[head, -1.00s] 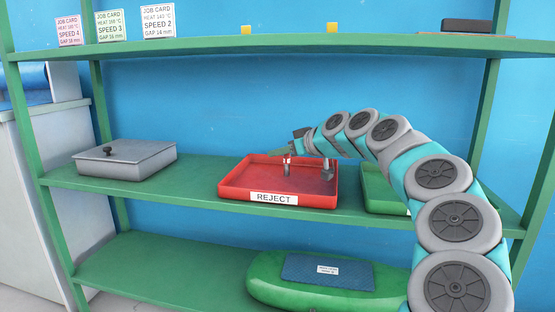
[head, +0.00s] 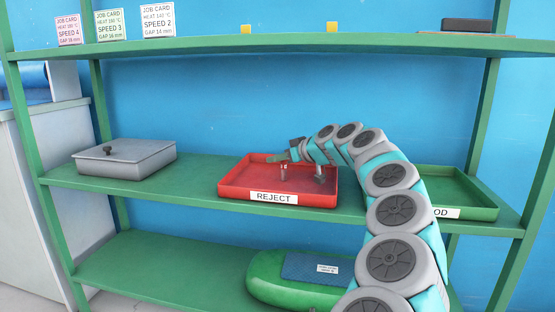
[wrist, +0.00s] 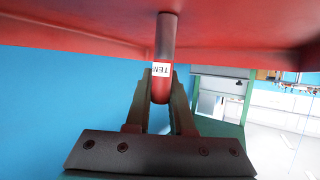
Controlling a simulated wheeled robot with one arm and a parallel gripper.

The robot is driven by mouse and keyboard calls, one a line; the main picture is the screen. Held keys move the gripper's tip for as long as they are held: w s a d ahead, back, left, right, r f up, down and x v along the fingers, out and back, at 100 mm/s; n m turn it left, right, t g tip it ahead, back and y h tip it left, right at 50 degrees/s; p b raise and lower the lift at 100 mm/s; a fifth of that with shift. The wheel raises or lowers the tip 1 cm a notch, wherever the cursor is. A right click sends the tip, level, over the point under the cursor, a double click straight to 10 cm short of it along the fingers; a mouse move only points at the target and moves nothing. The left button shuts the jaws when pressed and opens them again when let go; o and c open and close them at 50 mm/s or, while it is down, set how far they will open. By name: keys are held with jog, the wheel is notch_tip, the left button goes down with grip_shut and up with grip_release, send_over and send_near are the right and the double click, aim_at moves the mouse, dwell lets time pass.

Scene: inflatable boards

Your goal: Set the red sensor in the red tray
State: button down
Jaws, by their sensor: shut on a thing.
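The red sensor (wrist: 161,88) has a red body with a white label and a grey metal rod. My gripper (wrist: 160,76) is shut on its red body in the wrist view, and the rod points to the red tray (wrist: 80,30). In the head view the red tray (head: 233,187), labelled REJECT, sits on the middle shelf. I cannot tell whether the rod touches the tray floor.
A green tray (head: 478,194) is to the right, partly behind my arm. A grey lidded box (head: 125,158) stands at the left of the middle shelf. The upper shelf (head: 290,45) is above the arm. A green inflatable board (head: 268,281) lies below.

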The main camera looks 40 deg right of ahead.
jog(key=c, duration=0.8)
grip_release()
jog(key=shift+r, duration=0.2)
jog(key=v, duration=1.2)
jog(key=shift+f, duration=0.15)
